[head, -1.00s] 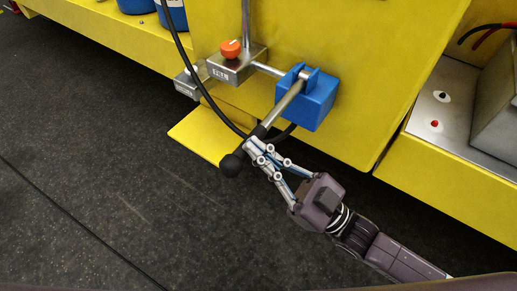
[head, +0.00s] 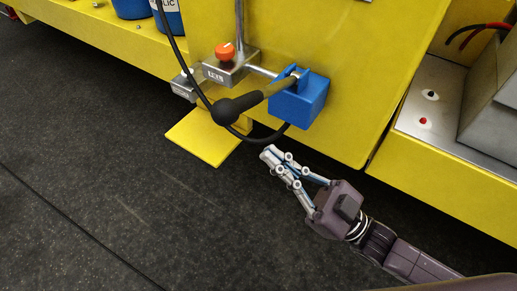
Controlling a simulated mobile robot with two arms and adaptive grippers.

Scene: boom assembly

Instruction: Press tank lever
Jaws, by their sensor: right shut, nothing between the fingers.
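The tank lever (head: 250,101) is a rod with a dark grip and a round black knob, coming out of a blue block (head: 302,100) on the yellow machine. Its knob end points left and toward me, in front of the metal valve block. My right gripper (head: 268,153) is shut and empty. It is below the lever and apart from it, over the dark floor. My left gripper is not in view.
An orange knob (head: 225,51) sits on a metal valve block (head: 226,70). A black hose (head: 193,77) loops behind the lever. A yellow plate (head: 205,137) juts out below. A metal panel (head: 440,112) with red and black buttons is at the right. Dark floor is clear at the left.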

